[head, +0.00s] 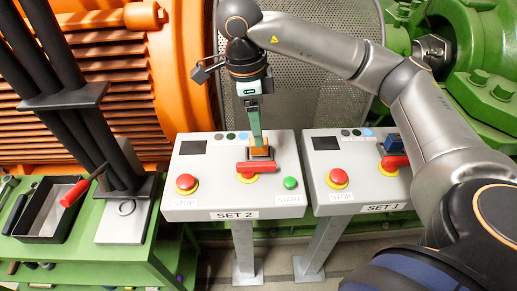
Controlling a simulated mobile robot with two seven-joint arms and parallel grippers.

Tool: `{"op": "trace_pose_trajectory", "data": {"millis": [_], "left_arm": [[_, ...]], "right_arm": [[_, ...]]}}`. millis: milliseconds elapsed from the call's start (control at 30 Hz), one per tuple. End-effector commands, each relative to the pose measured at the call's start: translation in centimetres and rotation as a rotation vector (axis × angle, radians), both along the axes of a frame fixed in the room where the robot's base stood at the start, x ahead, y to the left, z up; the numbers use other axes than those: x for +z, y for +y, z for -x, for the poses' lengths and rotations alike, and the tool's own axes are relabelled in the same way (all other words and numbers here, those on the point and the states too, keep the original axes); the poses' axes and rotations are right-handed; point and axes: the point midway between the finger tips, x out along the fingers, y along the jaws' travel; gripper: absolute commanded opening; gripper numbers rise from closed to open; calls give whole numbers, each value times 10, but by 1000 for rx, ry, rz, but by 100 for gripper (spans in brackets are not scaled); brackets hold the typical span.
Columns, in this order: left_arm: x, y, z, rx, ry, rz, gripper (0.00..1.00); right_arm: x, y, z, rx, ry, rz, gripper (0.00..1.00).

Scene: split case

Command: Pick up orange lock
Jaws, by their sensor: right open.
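The orange lock (261,142) is a small block low on the upper right part of the SET 2 control box (215,172). It sits at a dark switch fitting, just behind a red switch handle (257,166). My right gripper (257,141) points down from above, with its fingertips at the lock. The fingers partly cover the lock, and I cannot tell whether they touch it. The jaws are open. My left gripper is not in view.
A second box, SET 1 (350,186), stands to the right with a blue lock (393,144) and red handle. A red stop button (186,182) and green start button (290,183) flank the SET 2 switch. A green bench with a dark tray (50,209) is left.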

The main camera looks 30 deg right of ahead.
Motion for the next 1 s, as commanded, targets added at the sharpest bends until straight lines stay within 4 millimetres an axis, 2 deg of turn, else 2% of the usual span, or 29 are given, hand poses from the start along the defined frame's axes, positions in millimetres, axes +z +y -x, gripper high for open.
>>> {"op": "trace_pose_trajectory", "data": {"millis": [167,500,767,800,1000], "left_arm": [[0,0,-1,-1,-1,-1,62],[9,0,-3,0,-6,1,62],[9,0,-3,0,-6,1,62],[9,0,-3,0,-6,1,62],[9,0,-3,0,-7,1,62]], "right_arm": [[-9,-1,0,-1,0,0,68],[-53,-4,1,0,1,-1,68],[-57,-5,0,0,-1,0,68],[-57,-5,1,0,-1,0,66],[-57,-5,1,0,-1,0,44]]}}
